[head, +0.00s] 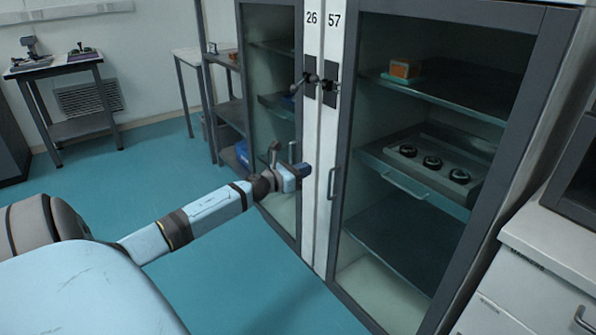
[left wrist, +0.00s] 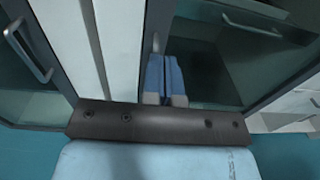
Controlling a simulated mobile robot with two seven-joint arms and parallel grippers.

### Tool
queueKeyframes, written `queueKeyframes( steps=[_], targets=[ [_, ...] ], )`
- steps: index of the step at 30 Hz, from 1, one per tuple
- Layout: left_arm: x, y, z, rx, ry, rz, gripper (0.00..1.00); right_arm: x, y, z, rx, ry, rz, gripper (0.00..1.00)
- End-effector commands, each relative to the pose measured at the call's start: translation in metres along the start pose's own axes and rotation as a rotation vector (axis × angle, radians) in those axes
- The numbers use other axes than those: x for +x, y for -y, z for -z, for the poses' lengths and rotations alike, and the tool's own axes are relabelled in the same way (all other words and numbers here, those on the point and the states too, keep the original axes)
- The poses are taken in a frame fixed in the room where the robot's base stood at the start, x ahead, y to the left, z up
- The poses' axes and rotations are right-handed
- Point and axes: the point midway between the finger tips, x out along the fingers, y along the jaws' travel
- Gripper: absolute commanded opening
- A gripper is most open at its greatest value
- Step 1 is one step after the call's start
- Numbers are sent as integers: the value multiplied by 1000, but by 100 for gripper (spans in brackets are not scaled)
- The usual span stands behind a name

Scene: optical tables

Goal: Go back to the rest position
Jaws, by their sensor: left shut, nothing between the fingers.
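My left gripper (head: 303,171) reaches in from the left in the head view. It is at the front of the glass-door cabinets, before the white strip between them. In the left wrist view its two blue fingers (left wrist: 166,78) are together with nothing between them. A pale door handle (left wrist: 156,42) shows just beyond the fingertips; I cannot tell whether they touch it. My right gripper is not in view.
The right cabinet (head: 342,140), marked 57, holds an orange box (head: 405,69) and a tray (head: 385,156) with three black round parts. The left cabinet is marked 26. A white drawer unit (head: 545,245) stands at right. The teal floor (head: 130,190) is clear at left.

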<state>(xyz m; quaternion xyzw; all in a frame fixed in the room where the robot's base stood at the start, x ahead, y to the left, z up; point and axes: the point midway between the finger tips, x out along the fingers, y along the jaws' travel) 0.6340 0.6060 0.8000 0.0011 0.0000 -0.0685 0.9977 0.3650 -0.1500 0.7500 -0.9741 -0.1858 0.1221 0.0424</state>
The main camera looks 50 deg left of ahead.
Motion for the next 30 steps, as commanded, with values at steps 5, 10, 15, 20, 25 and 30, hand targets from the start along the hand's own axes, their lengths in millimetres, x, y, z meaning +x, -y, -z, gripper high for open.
queueKeyframes(
  steps=[5, 10, 15, 20, 25, 30],
  targets=[
    [-16, 1, 1, -1, -1, 0, 0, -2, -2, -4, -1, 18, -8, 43],
    [-20, 1, 1, -1, -1, 0, 0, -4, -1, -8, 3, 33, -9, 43],
    [-20, 2, 1, -3, -1, 0, 0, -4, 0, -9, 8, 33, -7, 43],
    [-24, 33, 21, -164, -6, 11, 0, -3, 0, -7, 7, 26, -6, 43],
    [-47, 132, 69, -710, -37, 22, 0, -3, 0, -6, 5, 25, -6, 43],
    [-89, 253, 101, -1434, -109, -16, 0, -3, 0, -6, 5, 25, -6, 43]
  ],
)
